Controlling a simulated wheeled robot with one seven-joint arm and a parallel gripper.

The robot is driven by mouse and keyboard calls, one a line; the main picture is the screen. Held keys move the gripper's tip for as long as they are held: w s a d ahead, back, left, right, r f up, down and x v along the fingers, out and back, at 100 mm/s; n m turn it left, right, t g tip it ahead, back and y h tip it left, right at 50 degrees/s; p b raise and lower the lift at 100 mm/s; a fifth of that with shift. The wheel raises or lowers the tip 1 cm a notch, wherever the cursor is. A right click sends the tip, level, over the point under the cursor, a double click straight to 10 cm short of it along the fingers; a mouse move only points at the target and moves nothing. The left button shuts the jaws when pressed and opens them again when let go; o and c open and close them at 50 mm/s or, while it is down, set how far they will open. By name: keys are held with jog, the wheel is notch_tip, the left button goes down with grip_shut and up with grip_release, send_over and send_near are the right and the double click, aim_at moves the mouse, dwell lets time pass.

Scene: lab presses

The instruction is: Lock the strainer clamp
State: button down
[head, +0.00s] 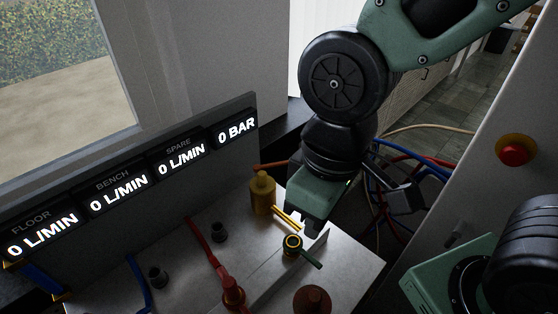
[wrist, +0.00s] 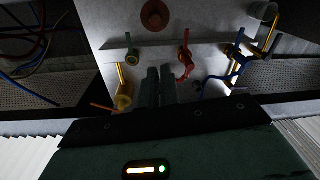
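I cannot tell for certain which part is the strainer clamp. A brass cylinder (head: 262,194) stands upright at the back of the grey bench, with a yellow pipe (head: 286,217) running from it toward a green-handled fitting (head: 292,244). In the wrist view the brass cylinder (wrist: 124,99) and the green-handled fitting (wrist: 131,57) are left of my fingers. My gripper (head: 309,227) is over the bench, right of the yellow pipe. Its two dark fingers (wrist: 161,86) are side by side, nearly touching, with nothing visible between them. Contact with the pipe cannot be told.
Red-handled fitting (head: 233,290) and a brown round knob (head: 312,300) stand at the bench front. A display panel (head: 130,175) reading zeros borders the bench's left. Blue and red hoses (head: 400,165) hang behind my arm. A red stop button (head: 515,153) is at right.

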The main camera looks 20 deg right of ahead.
jog(key=w+a+f+m+b, duration=0.2)
jog(key=w+f+b, duration=0.1)
jog(key=w, duration=0.9)
jog(key=m+t+h+b, duration=0.1)
jog(key=m+t+b, duration=0.3)
jog(key=m+b, duration=0.25)
send_over(275, 165)
jog(key=w+d, duration=0.3)
jog(key=d, duration=0.3)
notch_tip(275, 165, down, 13)
jog(key=shift+s+b, duration=0.25)
jog(key=shift+b, duration=0.05)
jog(key=shift+f, duration=0.1)
notch_tip(275, 165, down, 9)
jog(key=p, duration=0.3)
jog(key=shift+s+f, duration=0.15)
jog(key=shift+s, duration=0.25)
jog(key=shift+a, duration=0.1)
